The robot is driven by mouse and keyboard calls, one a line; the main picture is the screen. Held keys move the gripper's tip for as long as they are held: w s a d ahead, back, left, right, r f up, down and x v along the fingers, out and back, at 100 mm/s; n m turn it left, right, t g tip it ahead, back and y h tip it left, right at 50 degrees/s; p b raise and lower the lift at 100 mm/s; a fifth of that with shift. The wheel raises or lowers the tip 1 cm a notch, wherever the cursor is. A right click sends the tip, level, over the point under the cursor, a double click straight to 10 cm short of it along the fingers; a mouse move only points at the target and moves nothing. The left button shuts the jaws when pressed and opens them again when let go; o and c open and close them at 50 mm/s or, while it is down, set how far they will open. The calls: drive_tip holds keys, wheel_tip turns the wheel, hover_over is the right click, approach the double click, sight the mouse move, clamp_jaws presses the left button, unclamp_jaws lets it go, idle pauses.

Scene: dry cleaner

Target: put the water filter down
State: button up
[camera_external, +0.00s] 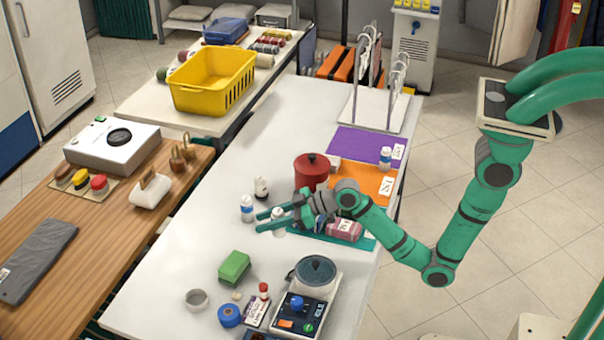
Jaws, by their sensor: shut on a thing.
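My gripper (264,221) reaches left over the white table, its green fingers pointing left. It is shut on a small white thing (279,215), which I take to be the water filter; the fingers partly cover it. I cannot tell whether its bottom touches the table. A white bottle with a blue label (247,208) stands just left of the fingertips. A small white and dark item (261,188) stands behind them.
A red pot (311,171) stands close behind my gripper. A pink item (344,229) lies below my wrist, near an orange mat (372,182) and a purple mat (352,143). A green block (234,267) and a scale (306,304) are nearer. The table's left middle is clear.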

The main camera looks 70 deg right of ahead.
wheel_tip(320, 180, up, 9)
drive_tip(key=d+m+h, duration=0.2)
drive_tip(key=d, duration=0.9)
drive_tip(key=s+d+m+h, duration=0.1)
drive_tip(key=d+h, duration=0.1)
drive_tip(key=d, duration=0.8)
drive_tip(key=s+d+m+h, duration=0.1)
drive_tip(key=d+m+h, duration=0.1)
drive_tip(key=d, duration=0.9)
drive_tip(key=shift+d+m+t, duration=0.3)
drive_tip(key=shift+t, duration=0.1)
drive_tip(key=s+d+m+g+h, duration=0.2)
drive_tip(key=s+d+m+h, duration=0.15)
drive_tip(key=s+d, duration=1)
drive_tip(key=s+d+m+g+h, duration=0.1)
drive_tip(key=s+d+m+h, duration=0.25)
drive_tip(key=s+d, duration=1)
drive_tip(key=shift+h, duration=0.4)
drive_tip(key=w+d+f, duration=0.8)
drive_tip(key=d+f, duration=0.1)
drive_tip(key=w+d+f, duration=0.4)
drive_tip(key=d+f, duration=0.1)
drive_tip(key=shift+w+d+f, duration=0.1)
drive_tip(key=shift+f, duration=0.15)
drive_tip(key=shift+w+d+f, duration=0.1)
drive_tip(key=shift+d+f, duration=0.05)
drive_tip(key=shift+f, duration=1.65)
